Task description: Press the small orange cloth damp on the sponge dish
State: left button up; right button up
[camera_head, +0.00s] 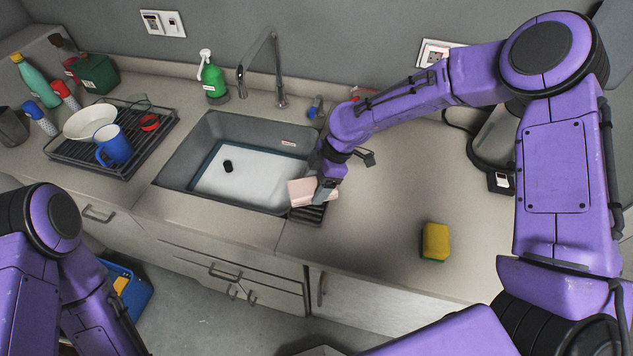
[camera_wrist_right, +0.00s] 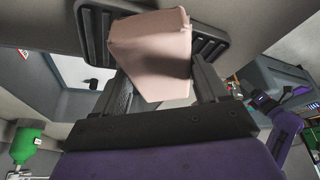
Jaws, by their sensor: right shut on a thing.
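A pale pinkish folded cloth (camera_head: 305,191) is held in my right gripper (camera_head: 326,190) at the right front corner of the sink. It looks pale pink rather than orange. In the right wrist view the cloth (camera_wrist_right: 150,55) stands between the two dark fingers, which are shut on it. The black ribbed sponge dish (camera_head: 312,215) lies on the counter beside the sink, partly hidden by the cloth and gripper. In the right wrist view the dish (camera_wrist_right: 98,32) shows behind the cloth; whether they touch is unclear. My left arm shows at lower left, its gripper out of view.
The sink (camera_head: 215,185) holds pale water with a dark drain. A yellow-green sponge (camera_head: 435,241) lies on the clear counter to the right. A green soap bottle (camera_head: 213,82) and the faucet (camera_head: 277,75) stand behind the sink. A dish rack (camera_head: 150,150) with a blue mug (camera_head: 115,146) is at left.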

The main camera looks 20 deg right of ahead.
jog(key=shift+w+r+p, duration=0.15)
jog(key=shift+r+p, duration=1.2)
jog(key=shift+p, duration=0.05)
notch_tip(320, 180, up, 2)
jog(key=shift+r+p, duration=0.25)
jog(key=shift+p, duration=0.45)
jog(key=shift+r, duration=0.25)
notch_tip(320, 180, up, 2)
jog(key=shift+r, duration=1.15)
jog(key=shift+c, duration=0.7)
